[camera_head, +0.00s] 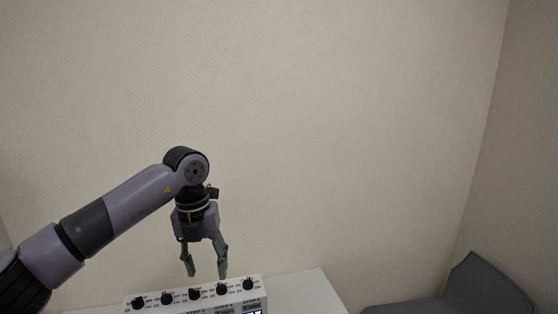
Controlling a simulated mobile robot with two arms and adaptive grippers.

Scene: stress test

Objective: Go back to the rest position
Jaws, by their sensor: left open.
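My left gripper (207,275) hangs down from my left arm, its fingers apart and nothing between them. It is above a white device (257,293) with a row of black knobs along its top face. The fingertips end close over the knobs; I cannot tell whether they touch any. The lower part of the device is cut off by the bottom edge of the view. My right gripper is not in view.
The device stands on a white table (310,290), bare on its right side. A dark grey chair or sofa (480,287) is at the lower right. A plain beige wall (350,120) is behind, with a room corner at the right.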

